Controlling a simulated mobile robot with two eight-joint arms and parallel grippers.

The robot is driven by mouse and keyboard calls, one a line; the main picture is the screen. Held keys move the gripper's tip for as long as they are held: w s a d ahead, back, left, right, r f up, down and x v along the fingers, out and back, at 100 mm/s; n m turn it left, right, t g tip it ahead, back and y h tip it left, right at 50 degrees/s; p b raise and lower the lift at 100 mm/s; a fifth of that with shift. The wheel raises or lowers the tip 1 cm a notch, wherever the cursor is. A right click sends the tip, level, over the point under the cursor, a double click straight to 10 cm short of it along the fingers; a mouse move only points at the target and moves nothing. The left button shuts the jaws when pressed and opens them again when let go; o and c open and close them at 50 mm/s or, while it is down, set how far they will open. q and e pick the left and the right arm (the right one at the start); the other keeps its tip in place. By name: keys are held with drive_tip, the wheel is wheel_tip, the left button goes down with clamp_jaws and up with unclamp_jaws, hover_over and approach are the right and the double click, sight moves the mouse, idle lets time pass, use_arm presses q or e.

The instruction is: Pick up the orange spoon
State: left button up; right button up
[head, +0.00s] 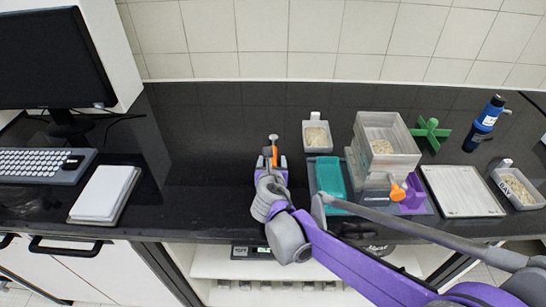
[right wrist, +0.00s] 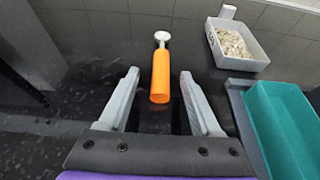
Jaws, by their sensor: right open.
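The orange spoon shows best in the right wrist view, with its orange handle (right wrist: 161,78) pointing toward me and its pale round end (right wrist: 162,37) farther away. My right gripper (right wrist: 160,85) is open, with one finger on each side of the handle's near end and a gap on both sides. In the head view the spoon (head: 274,150) shows just beyond my right gripper (head: 271,162), whose wrist and arm hide part of the counter. My left gripper is in neither view.
A tray of pale grains (head: 317,136) and a teal bin (head: 331,178) stand right of the spoon. A sieve shaker (head: 387,152) with another orange-ended tool (head: 397,190) is farther right. The black counter between is clear.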

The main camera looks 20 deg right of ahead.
drive_tip(key=x, duration=0.3)
drive_tip(key=shift+w+d+f, duration=0.2)
drive_tip(key=shift+f, duration=0.05)
clamp_jaws()
